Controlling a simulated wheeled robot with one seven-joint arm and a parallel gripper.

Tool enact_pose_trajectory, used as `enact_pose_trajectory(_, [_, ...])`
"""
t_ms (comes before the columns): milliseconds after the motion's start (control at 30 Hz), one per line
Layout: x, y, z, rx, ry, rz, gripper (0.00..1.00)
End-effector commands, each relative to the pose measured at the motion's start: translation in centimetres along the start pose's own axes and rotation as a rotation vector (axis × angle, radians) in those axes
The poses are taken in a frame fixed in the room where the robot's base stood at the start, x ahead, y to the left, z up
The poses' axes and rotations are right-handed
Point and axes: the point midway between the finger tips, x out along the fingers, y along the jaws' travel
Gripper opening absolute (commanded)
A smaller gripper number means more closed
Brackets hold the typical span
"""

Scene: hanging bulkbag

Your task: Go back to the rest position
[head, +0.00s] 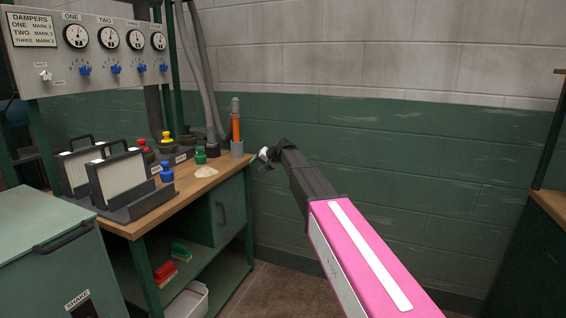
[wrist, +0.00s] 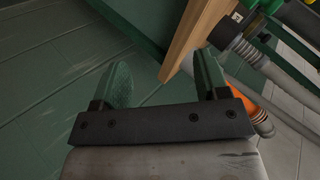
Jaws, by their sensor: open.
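My gripper (head: 266,155) is at the end of my pink and black arm, in front of the green lower wall and just right of the wooden bench (head: 190,192). In the wrist view its two green fingers (wrist: 164,82) stand wide apart with nothing between them. The bench's wooden edge (wrist: 190,42) shows beyond the fingers in that view. In the head view the gripper is small and its fingers are hard to make out.
On the bench stand an orange-handled tool in a grey cup (head: 237,148), a blue-topped item (head: 167,172), a green-topped item (head: 200,155) and filter panels (head: 118,180). A pale powder heap (head: 206,172) lies there. A green cabinet (head: 45,250) is at left. Open floor lies right of the bench.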

Motion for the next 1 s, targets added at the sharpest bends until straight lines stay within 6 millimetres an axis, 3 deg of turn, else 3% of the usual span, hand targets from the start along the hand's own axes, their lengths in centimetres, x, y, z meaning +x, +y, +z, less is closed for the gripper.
enact_pose_trajectory(33, [-0.8, 2.9, 3.0, -0.001, -0.019, 0.044, 0.68])
enact_pose_trajectory(100, [-1.5, 6.4, 5.9, -0.005, -0.044, 0.103, 0.68])
enact_pose_trajectory(267, [-3.7, 13.9, 12.9, -0.013, -0.109, 0.239, 0.68])
enact_pose_trajectory(500, [-8.5, 23.6, 24.2, -0.021, -0.227, 0.443, 0.68])
enact_pose_trajectory(700, [-13.8, 29.9, 33.9, -0.022, -0.341, 0.607, 0.68])
enact_pose_trajectory(800, [-16.3, 32.0, 37.8, -0.022, -0.392, 0.675, 0.68])
enact_pose_trajectory(900, [-18.1, 33.4, 40.5, -0.023, -0.432, 0.723, 0.68])
enact_pose_trajectory(1000, [-19.1, 34.2, 42.1, -0.024, -0.455, 0.752, 0.68])
